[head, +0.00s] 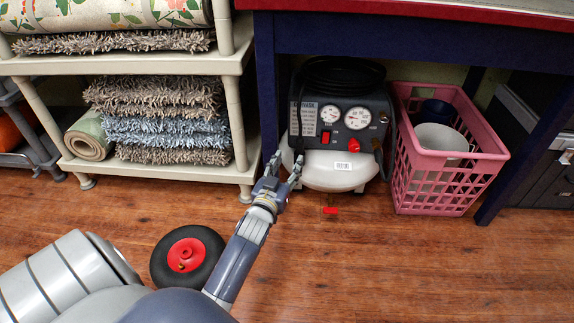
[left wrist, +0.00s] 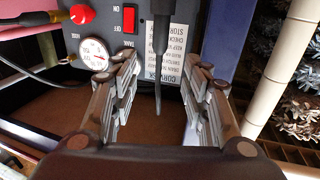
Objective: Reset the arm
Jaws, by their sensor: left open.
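My left arm reaches forward over the floor in the head view, with its left gripper (head: 285,170) close to the front left of an air compressor (head: 335,170). The gripper is open and nothing shows held in it. In the left wrist view the two fingers of the gripper (left wrist: 160,95) stand apart in front of the compressor's dark panel (left wrist: 135,45). That panel carries a gauge, a red switch and a white label. A thin dark cable end hangs in view between the fingers; I cannot tell whether it touches them. My right gripper is not in view.
A pink basket (head: 440,185) with bowls stands right of the compressor under a blue table (head: 410,40). A beige shelf (head: 160,170) with folded rugs (head: 165,130) stands at left. A black wheel with a red hub (head: 187,256) shows low left. The wooden floor (head: 400,270) at front right is clear.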

